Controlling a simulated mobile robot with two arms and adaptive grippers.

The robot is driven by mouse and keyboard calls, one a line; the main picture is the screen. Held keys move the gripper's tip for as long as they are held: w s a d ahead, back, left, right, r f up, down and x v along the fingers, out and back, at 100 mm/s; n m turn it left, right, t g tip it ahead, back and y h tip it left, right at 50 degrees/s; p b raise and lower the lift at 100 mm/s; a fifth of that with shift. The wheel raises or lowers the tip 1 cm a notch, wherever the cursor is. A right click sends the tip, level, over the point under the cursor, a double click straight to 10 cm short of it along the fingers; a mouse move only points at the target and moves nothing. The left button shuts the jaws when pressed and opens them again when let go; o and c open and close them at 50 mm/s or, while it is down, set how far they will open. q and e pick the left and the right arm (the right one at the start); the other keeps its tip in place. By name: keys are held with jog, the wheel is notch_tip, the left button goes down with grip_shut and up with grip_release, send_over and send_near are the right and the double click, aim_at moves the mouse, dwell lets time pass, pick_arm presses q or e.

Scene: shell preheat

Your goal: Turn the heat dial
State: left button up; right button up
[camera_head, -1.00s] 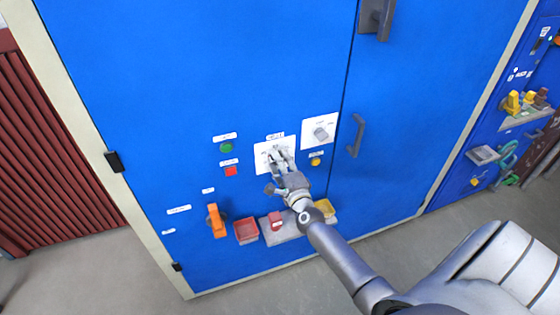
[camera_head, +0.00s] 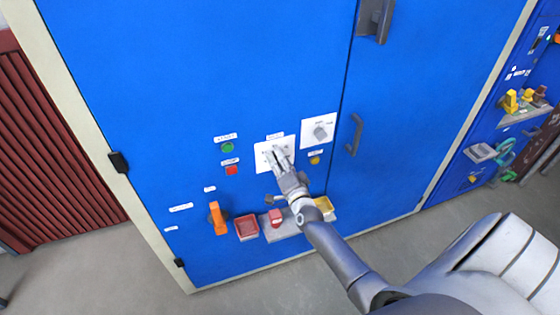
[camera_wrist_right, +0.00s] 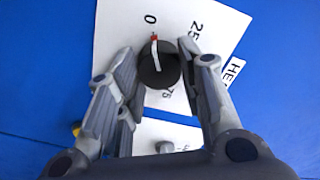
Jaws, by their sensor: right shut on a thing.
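The heat dial (camera_wrist_right: 158,66) is a dark round knob with a white pointer line and a red tip. It sits on a white plate (camera_wrist_right: 120,22) marked 0, 25 and 75, and the red tip points toward the 0. My right gripper (camera_wrist_right: 157,58) has its fingers on either side of the dial and is shut on it. In the head view my right gripper (camera_head: 277,156) reaches the white plate (camera_head: 262,149) on the blue cabinet, and its fingers hide the dial there. My left gripper is not in view.
A second plate with a grey knob (camera_head: 320,133) is to the upper right. A green button (camera_head: 227,147) and a red button (camera_head: 232,170) are to the left.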

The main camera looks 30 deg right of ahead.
dwell(0.5)
jog(key=o, duration=1)
jog(key=shift+o, duration=0.2)
jog(key=shift+s, duration=0.1)
jog(key=v, duration=1.2)
